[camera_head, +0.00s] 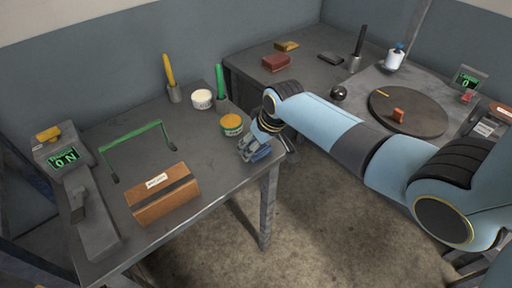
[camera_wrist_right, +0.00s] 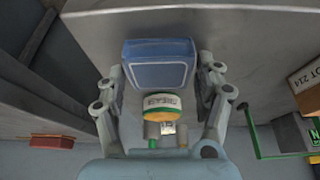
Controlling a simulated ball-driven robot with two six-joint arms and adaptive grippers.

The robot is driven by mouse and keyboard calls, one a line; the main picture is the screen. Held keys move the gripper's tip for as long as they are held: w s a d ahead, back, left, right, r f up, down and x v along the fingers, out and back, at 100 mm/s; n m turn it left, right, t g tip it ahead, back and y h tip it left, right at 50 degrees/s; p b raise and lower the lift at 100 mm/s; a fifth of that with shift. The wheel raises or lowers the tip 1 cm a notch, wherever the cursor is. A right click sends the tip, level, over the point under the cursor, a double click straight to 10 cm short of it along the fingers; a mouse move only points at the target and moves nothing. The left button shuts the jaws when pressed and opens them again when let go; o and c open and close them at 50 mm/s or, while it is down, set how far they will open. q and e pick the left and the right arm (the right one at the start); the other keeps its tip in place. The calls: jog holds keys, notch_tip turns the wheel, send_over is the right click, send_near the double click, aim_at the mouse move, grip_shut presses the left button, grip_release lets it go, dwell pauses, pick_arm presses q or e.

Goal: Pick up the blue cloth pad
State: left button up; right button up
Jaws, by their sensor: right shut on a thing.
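The blue cloth pad (camera_wrist_right: 158,68) lies between the two fingers of my right gripper (camera_wrist_right: 162,76) in the right wrist view, and the fingers are shut on it. In the head view my right gripper (camera_head: 254,150) is at the right front corner of the left table (camera_head: 205,155). The pad shows only as a small blue patch (camera_head: 262,155) there, partly hidden by the gripper. I cannot tell whether the pad touches the table. My left gripper is not in view.
A brown box (camera_head: 163,194) and green handle (camera_head: 130,133) are further left. The right table carries a round turntable (camera_head: 425,120). Open floor (camera_head: 320,225) lies in front.

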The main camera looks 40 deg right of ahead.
jog(key=shift+r, duration=0.5)
notch_tip(320, 180, up, 3)
jog(key=shift+f, duration=0.15)
jog(key=s+a+r, duration=0.4)
jog(key=s+r, duration=0.3)
jog(key=s, duration=0.3)
jog(key=shift+s+a+r+p, duration=0.2)
jog(key=shift+s+p, duration=0.2)
